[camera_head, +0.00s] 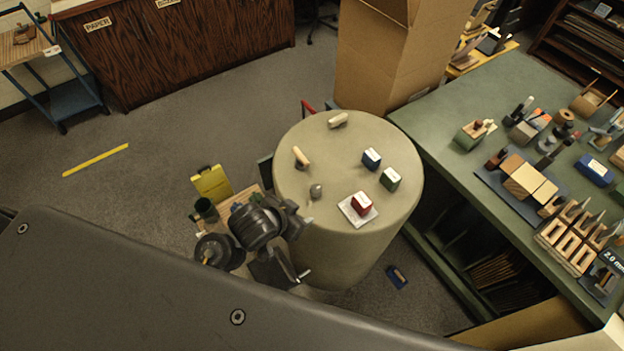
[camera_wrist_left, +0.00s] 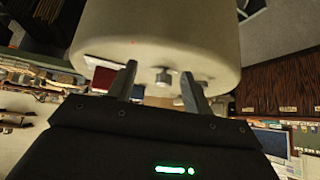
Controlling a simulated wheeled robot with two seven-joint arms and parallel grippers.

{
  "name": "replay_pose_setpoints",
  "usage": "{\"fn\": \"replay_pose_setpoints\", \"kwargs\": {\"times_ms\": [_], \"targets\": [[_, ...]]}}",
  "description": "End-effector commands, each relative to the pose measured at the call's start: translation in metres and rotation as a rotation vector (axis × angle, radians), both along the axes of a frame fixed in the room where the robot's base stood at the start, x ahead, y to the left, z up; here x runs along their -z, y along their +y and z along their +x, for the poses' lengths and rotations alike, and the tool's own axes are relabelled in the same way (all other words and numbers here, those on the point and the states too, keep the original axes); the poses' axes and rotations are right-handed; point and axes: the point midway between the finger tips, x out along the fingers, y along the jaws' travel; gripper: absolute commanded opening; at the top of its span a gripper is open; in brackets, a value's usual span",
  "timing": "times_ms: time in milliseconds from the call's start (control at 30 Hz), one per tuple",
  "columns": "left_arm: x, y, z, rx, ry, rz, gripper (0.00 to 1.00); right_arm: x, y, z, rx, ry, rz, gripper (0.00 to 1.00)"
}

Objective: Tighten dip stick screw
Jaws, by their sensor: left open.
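A small grey knob (camera_head: 315,191), which looks like the screw, stands on the near left part of a round, pale drum top (camera_head: 335,160). In the left wrist view, which is upside down, the knob (camera_wrist_left: 163,77) shows in the gap between my two fingers. My left gripper (camera_head: 299,215) is at the drum's near left edge, just short of the knob. It is open and its fingers (camera_wrist_left: 158,88) hold nothing. I cannot tell how far the knob is from the fingertips. My right gripper is not in view.
Two pale-handled pieces lie farther back. A crowded green workbench (camera_head: 450,130) and a cardboard box (camera_head: 385,60) stand close by.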

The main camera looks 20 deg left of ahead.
Motion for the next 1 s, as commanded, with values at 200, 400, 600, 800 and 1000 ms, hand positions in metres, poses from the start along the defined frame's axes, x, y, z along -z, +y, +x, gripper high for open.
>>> {"fn": "replay_pose_setpoints", "kwargs": {"times_ms": [200,400,600,800,1000], "targets": [[-0.061,-0.072,0.049,0.236,-0.227,-0.066,0.50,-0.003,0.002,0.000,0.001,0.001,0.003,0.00],[-0.101,-0.136,0.064,0.540,-0.376,-0.110,0.50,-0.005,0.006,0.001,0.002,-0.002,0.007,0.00],[-0.103,-0.152,0.061,0.919,-0.347,-0.058,0.50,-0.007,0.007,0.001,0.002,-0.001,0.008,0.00],[-0.083,-0.081,0.073,1.093,-0.104,0.090,0.50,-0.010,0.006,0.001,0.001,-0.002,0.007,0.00],[-0.084,-0.002,0.089,1.069,0.118,0.202,0.50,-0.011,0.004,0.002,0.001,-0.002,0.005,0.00]]}}
